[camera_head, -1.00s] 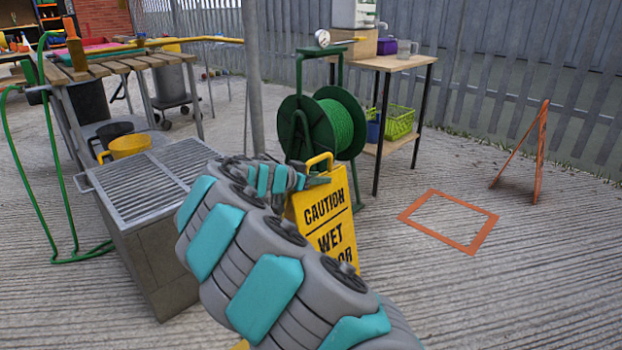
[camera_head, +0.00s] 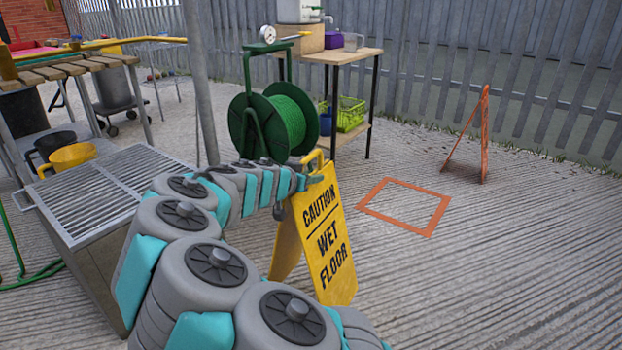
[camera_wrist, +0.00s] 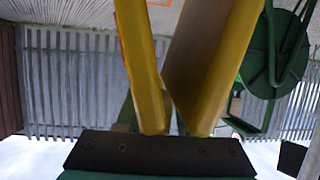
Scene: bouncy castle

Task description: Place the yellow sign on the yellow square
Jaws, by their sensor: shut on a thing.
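The yellow sign (camera_head: 328,240) reads "CAUTION WET FLOOR" and is a folding A-frame with its panels spread apart. It hangs slightly tilted from my gripper (camera_head: 316,179), which is shut on the sign near its top handle. The exact grip and whether the sign's foot touches the ground are unclear. In the wrist view, the sign's two yellow panels (camera_wrist: 143,60) rise from the dark gripper body (camera_wrist: 160,154). I see no yellow square; an orange square outline (camera_head: 371,210) lies on the ground to the right of the sign.
An orange A-frame sign (camera_head: 484,135) stands beyond the orange outline. A green hose reel (camera_head: 243,125) and a wooden table (camera_head: 345,57) stand behind.

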